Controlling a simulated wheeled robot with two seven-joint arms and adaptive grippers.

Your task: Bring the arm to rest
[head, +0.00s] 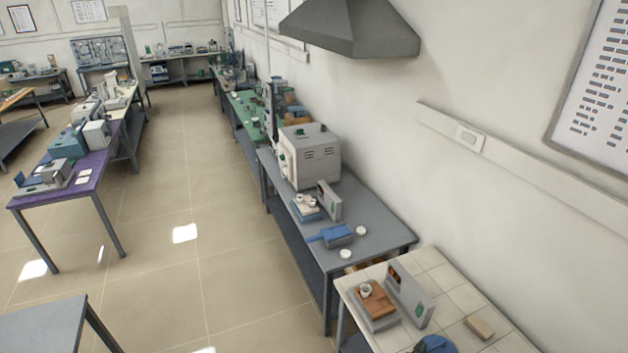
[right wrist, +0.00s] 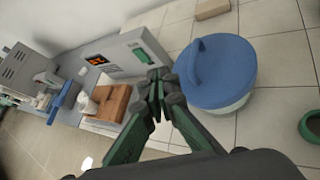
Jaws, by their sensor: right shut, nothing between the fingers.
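My right gripper (right wrist: 160,88) shows in the right wrist view, its dark green fingers together with nothing between them. It is over the white tiled table (right wrist: 270,120), which also shows at the lower right of the head view (head: 430,258). A round pale container with a blue handled lid (right wrist: 222,68) is just right of the fingertips in the picture; I cannot tell the gap in depth. No gripper shows clearly in the head view. My left gripper is not in view.
On the tiled table, a white crucible (head: 366,289) is on a brown block (head: 378,303) beside a grey display unit (head: 408,293). A tan block (head: 479,327) lies to the right. A grey table (head: 375,226) behind holds a furnace (head: 310,155). The floor at left has free room.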

